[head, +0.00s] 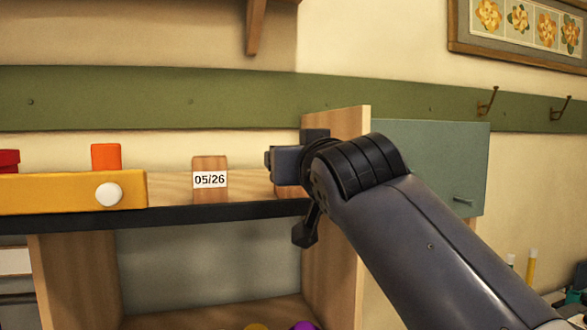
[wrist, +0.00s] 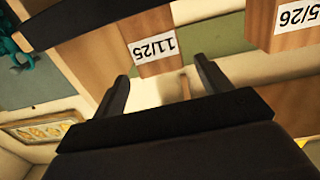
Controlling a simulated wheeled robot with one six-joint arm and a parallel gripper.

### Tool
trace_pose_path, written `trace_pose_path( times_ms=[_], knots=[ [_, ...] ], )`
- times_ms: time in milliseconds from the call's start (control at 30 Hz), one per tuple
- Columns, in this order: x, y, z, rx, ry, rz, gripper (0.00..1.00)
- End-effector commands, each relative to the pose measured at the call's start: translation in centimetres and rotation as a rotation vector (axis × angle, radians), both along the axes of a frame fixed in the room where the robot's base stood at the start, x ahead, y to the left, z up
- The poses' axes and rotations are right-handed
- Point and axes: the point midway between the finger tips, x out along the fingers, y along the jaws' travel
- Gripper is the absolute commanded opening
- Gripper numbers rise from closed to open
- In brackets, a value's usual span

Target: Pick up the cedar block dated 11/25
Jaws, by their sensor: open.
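The cedar block labelled 11/25 (wrist: 154,47) shows in the wrist view, its white label upside down. My gripper (wrist: 161,67) is open in the wrist view, with one dark finger to each side of the block's near end. Nothing is held, and I cannot tell whether a finger touches the wood.
A similar block labelled 05/26 (head: 210,180) stands to the left on the shelf; its label also shows in the wrist view (wrist: 293,16). Further left are an orange block (head: 106,157) and a yellow front with a white knob (head: 60,195). A wooden side panel (head: 345,122) rises by my gripper.

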Motion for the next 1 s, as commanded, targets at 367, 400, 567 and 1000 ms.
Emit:
trace_pose_path(
  times_ms=[367,400,567,1000],
  knots=[
    [3.9,1.1,-0.2,-0.002,0.004,-0.001,0.73],
    [4.4,1.3,-0.3,-0.002,0.005,-0.001,0.73],
    [6.1,1.6,-0.4,0.0,0.002,-0.002,0.73],
    [6.3,1.7,-0.6,0.0,0.001,-0.001,0.6]
  ],
)
